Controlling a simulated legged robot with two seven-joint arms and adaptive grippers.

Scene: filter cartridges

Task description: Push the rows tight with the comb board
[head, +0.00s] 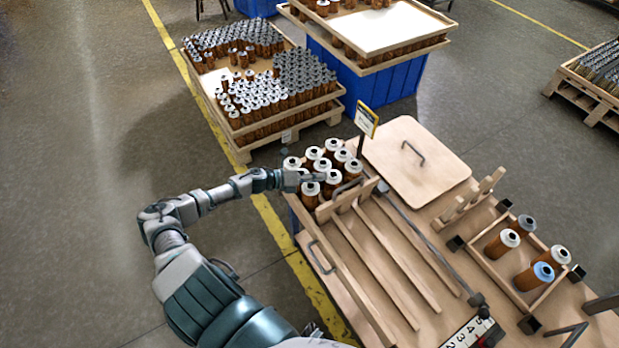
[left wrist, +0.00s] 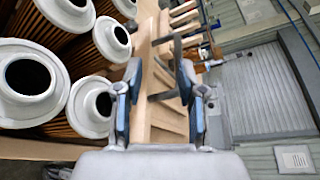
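A wooden board with a grey handle, apparently the comb board (head: 345,201), stands across the far end of the wooden rails (head: 400,245). Several brown cartridges with white ringed tops (head: 313,153) stand close together behind it. My left gripper (head: 318,177) is over these cartridges, just left of the board's handle. In the left wrist view its two fingers (left wrist: 157,100) are apart, with wood and a dark handle (left wrist: 178,65) showing beyond and between them. I cannot tell whether they touch it. Large cartridge tops (left wrist: 88,105) are close on the left. My right gripper is not in view.
A wooden panel with a handle (head: 420,172) lies behind the rails. A toothed wooden piece (head: 466,207) and a frame (head: 487,268) with several cartridges, one blue-topped, are at right. A full pallet (head: 243,154) is on the floor beyond.

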